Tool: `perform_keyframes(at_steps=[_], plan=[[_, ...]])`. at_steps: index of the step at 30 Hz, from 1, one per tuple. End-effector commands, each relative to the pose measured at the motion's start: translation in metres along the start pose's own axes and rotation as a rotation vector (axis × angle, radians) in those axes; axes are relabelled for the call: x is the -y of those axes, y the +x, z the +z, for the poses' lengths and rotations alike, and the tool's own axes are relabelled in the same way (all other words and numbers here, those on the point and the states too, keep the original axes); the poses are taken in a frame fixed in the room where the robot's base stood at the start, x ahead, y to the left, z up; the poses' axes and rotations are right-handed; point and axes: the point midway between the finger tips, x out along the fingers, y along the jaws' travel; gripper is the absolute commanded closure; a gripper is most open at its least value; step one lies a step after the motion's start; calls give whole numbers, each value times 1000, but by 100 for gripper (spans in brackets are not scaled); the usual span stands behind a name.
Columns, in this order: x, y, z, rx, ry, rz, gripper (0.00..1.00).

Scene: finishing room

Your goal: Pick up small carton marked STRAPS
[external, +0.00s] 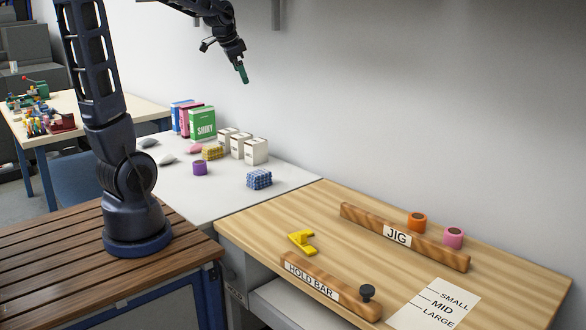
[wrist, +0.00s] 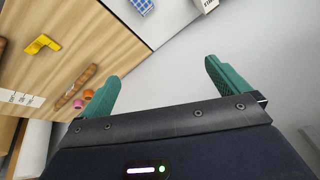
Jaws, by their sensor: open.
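Three small white cartons stand in a row on the white table by the wall: a left one (external: 227,136), a middle one (external: 240,146) and a right one (external: 256,152). Their labels are too small to read, so I cannot tell which is marked STRAPS. Part of a white carton with dark lettering (wrist: 207,4) shows at the top edge of the wrist view. My gripper (external: 243,73) hangs in the air high above the table and cartons. Its two green fingers stand apart with nothing between them in the wrist view (wrist: 161,72).
Taller boxes, including a green SHINY box (external: 201,123), stand left of the cartons. The wooden bench (external: 340,235) holds a JIG bar (external: 400,237) and a HOLD BAR (external: 325,285).

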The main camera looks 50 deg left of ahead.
Motion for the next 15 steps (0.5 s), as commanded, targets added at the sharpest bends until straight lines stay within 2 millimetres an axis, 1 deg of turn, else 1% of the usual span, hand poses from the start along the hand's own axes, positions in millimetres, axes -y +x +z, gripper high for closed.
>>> perform_keyframes(at_steps=[1,7,14,15], plan=[[16,11,-6,8,23,-5,0],[74,50,-25,26,136,-33,0],[143,102,-34,59,270,-64,0],[155,112,-35,66,294,-70,0]])
